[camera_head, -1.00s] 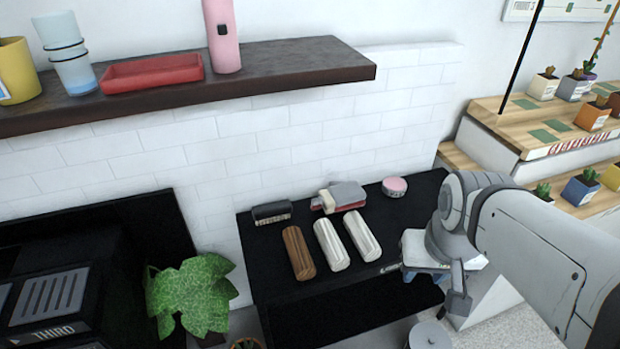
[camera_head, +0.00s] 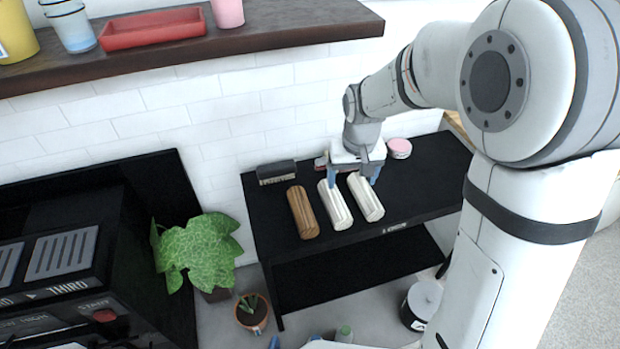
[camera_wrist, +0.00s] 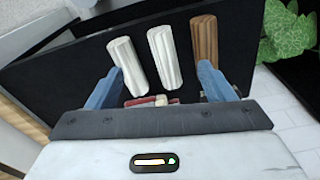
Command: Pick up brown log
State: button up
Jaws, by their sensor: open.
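The brown log (camera_head: 303,212) lies on the black table (camera_head: 412,210), left of two white logs. In the wrist view the brown log (camera_wrist: 204,42) is at the upper right, partly behind a fingertip. My gripper (camera_head: 352,177) is open, pointing down above the white logs, to the right of the brown log. In the wrist view my gripper's blue fingers (camera_wrist: 160,80) are spread wide with nothing held between them.
The two white logs (camera_head: 335,205) (camera_head: 366,197) lie close beside the brown one. A dark brush (camera_head: 277,172) and a pink round tin (camera_head: 399,148) sit at the table's back. A leafy plant (camera_head: 203,253) stands left of the table. A shelf (camera_head: 200,50) hangs above.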

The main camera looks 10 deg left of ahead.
jog(key=n+g, duration=0.1)
jog(key=n, duration=0.1)
send_over(303, 207)
notch_tip(303, 207, down, 13)
jog(key=shift+w+d+f, duration=0.1)
jog(key=shift+w+f, duration=0.05)
jog(key=shift+f, duration=0.05)
notch_tip(303, 207, down, 8)
jog(key=shift+p, duration=0.7)
jog(key=shift+s, duration=0.2)
jog(key=c, duration=1.2)
jog(key=shift+c, duration=0.2)
